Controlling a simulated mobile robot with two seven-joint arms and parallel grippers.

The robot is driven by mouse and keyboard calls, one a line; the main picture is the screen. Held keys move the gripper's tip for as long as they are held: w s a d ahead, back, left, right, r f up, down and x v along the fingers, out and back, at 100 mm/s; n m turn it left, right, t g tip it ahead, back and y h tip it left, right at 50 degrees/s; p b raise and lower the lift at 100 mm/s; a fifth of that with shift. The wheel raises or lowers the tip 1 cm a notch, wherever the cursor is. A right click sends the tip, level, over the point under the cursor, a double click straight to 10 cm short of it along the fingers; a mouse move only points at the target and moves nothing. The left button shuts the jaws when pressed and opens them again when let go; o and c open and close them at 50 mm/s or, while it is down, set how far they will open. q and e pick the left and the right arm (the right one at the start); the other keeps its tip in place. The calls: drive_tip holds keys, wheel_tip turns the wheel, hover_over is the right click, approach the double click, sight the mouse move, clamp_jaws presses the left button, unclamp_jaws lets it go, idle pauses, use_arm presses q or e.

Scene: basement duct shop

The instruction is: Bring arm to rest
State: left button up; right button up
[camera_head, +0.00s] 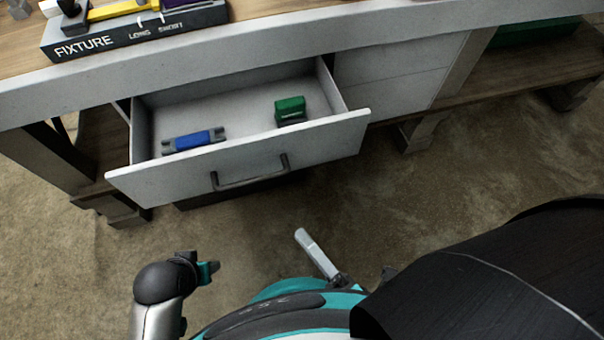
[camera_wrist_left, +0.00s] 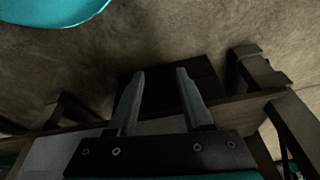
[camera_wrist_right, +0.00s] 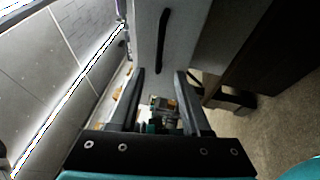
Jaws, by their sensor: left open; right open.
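My right gripper (camera_head: 322,258) shows in part at the bottom middle of the head view, below and in front of the open drawer. One pale finger shows best there; my dark arm hides much of the rest. In the right wrist view, the right gripper (camera_wrist_right: 159,74) has its fingers apart, with nothing held between them. In the left wrist view, the left gripper (camera_wrist_left: 160,74) is also open and empty, with the floor and the dark underside of furniture beyond it. My left arm (camera_head: 160,285) is low at the left of the head view.
A drawer (camera_head: 240,165) stands pulled out from the workbench (camera_head: 300,62), holding a blue item (camera_head: 194,140) and a green box (camera_head: 290,110). A box marked FIXTURE (camera_head: 140,35) lies on the bench top. A wooden lower shelf (camera_head: 510,80) is at the right. Open floor lies before the drawer.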

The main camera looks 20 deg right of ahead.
drive_tip(key=d+f+m+g+h+p, duration=0.35)
drive_tip(key=f+m, duration=0.25)
drive_tip(key=f, duration=0.2)
drive_tip(key=d+f+m+g+h+p, duration=0.25)
drive_tip(key=f+m+g, duration=0.2)
drive_tip(key=f, duration=0.35)
use_arm(q)
drive_tip(key=s+a+f+p, duration=0.2)
drive_tip(key=s+a+f, duration=0.2)
drive_tip(key=s+f, duration=0.2)
drive_tip(key=s+a+f+g+y+p, duration=0.1)
drive_tip(key=s+a+f+p, duration=0.1)
drive_tip(key=s+a+f, duration=0.2)
drive_tip(key=s+f, duration=0.2)
drive_tip(key=s, duration=0.1)
drive_tip(key=shift+f, duration=0.2)
use_arm(e)
drive_tip(key=s+d+f+m+g+h, duration=0.2)
drive_tip(key=s+d+f+m+g, duration=0.4)
drive_tip(key=s+d+m+g, duration=0.2)
drive_tip(key=s+d+m, duration=0.1)
drive_tip(key=d+m, duration=0.1)
drive_tip(key=d, duration=0.1)
drive_tip(key=shift+s+f+m, duration=0.2)
drive_tip(key=shift+s+m, duration=0.1)
drive_tip(key=shift+m, duration=0.05)
